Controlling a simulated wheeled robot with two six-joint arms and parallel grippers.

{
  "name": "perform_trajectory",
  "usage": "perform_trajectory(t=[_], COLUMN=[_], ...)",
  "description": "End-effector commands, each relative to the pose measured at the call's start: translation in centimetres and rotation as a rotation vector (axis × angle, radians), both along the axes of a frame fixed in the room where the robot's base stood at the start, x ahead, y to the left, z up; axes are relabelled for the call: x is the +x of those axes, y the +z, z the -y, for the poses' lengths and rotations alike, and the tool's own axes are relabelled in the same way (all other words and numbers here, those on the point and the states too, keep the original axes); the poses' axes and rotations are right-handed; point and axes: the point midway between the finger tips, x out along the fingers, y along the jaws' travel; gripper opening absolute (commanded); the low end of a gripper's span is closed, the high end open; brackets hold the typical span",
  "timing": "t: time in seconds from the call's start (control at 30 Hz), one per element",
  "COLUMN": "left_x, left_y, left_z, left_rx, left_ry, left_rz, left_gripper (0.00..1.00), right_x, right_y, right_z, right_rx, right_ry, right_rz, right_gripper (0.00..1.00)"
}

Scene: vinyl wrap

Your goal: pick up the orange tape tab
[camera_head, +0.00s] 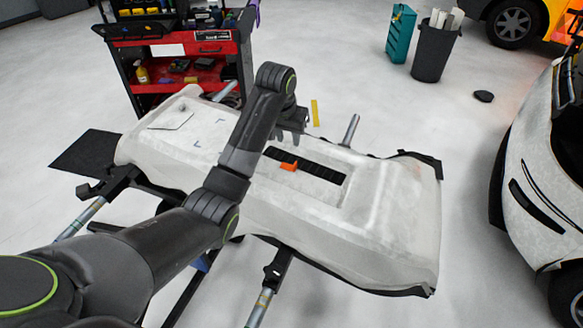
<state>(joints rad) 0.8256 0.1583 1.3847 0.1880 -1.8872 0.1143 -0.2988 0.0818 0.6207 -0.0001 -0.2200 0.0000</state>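The small orange tape tab (289,166) lies at the near edge of the black slotted recess (318,170) in the white bumper panel (392,215). My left arm reaches in from the lower left across the panel. My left gripper (293,133) is above the far side of the recess, a little beyond the tab in the picture and apart from it. Its fingers point down and look slightly parted, with nothing seen between them. My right gripper is not in view.
The panel rests on a stand with metal legs (262,300). A red tool cart (185,50) stands behind it at left. A dark bin (433,52) and teal box (400,33) stand at the back right. A white car (540,190) is at the right edge.

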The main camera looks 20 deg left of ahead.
Motion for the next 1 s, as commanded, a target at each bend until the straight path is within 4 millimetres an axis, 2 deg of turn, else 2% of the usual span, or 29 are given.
perform_trajectory(t=[0.1,0.3,0.57,0.8,1.0], left_x=[0.7,1.8,2.3,2.9,3.4], left_y=[-2.6,-5.9,-7.5,-10.7,-12.0], left_z=[0.1,0.2,0.3,0.8,0.8], left_rx=[-0.002,0.0,-0.001,0.0,0.0], left_ry=[0.0,0.0,0.0,0.0,-0.001], left_rz=[-0.005,-0.001,0.0,-0.001,0.001], left_gripper=[0.31,0.31,0.31,0.31,0.31], right_x=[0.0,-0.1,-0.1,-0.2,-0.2], right_y=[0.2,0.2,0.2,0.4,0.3], right_z=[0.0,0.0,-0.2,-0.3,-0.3], right_rx=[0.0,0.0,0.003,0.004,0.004], right_ry=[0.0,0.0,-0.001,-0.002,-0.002], right_rz=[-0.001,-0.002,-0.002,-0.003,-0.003], right_gripper=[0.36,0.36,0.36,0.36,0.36])
